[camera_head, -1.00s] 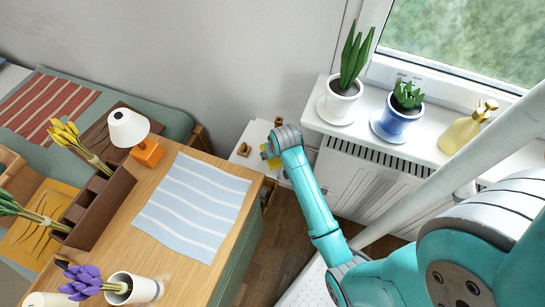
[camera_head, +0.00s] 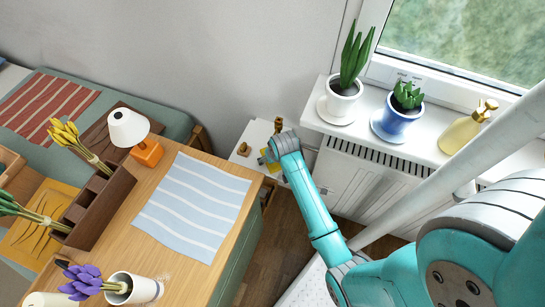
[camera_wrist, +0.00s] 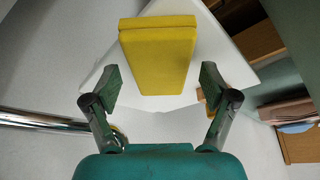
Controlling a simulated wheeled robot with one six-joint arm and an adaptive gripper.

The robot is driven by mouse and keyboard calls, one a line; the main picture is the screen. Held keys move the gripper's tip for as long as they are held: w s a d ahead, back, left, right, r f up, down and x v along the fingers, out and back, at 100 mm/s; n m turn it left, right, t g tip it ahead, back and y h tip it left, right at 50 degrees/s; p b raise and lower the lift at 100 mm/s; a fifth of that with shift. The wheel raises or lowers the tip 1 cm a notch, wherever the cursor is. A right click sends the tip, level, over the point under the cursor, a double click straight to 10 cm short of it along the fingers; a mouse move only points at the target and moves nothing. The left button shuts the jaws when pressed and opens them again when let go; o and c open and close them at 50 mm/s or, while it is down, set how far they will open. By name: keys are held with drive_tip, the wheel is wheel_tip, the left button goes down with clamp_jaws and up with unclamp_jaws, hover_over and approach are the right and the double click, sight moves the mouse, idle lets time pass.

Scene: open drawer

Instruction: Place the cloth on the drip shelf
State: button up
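The yellow piece is ahead of and between the fingertips, with gaps on both sides. The white surface in the head view (camera_head: 238,157) is in the corner; I cannot tell whether it is the drip shelf.
Small brown pieces (camera_head: 244,149) stand on the white surface. A wooden desk with a striped cloth mat (camera_head: 193,208) is to the left. A windowsill with potted plants (camera_head: 343,95) is to the right, above a radiator (camera_head: 360,180). A chrome bar (camera_wrist: 40,121) shows at left.

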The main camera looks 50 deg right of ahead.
drive_tip(key=v, duration=1.2)
drive_tip(key=shift+r, duration=0.15)
idle(0.4)
